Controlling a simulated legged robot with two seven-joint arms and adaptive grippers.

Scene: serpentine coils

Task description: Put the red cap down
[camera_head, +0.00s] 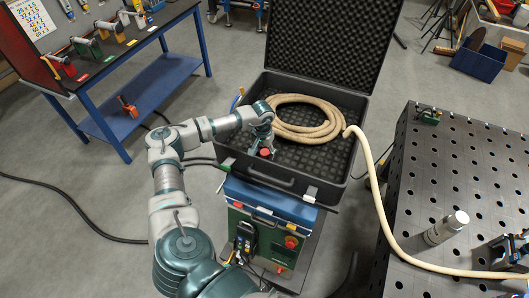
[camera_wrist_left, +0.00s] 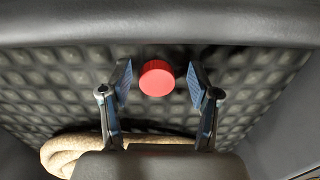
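The red cap (camera_head: 265,152) is in the open black case, near its front wall, at my left gripper (camera_head: 259,149). In the left wrist view the red cap (camera_wrist_left: 157,78) sits between the two fingertips of my left gripper (camera_wrist_left: 160,82), over the dimpled foam. A gap shows on each side of the cap, so the fingers are open and not gripping it. I cannot tell whether the cap rests fully on the foam. My right gripper is not in view.
A beige hose (camera_head: 296,129) lies coiled in the case (camera_head: 333,197) and runs over its right side onto the perforated table (camera_head: 468,165). A blue workbench (camera_head: 150,98) with tools is at the left.

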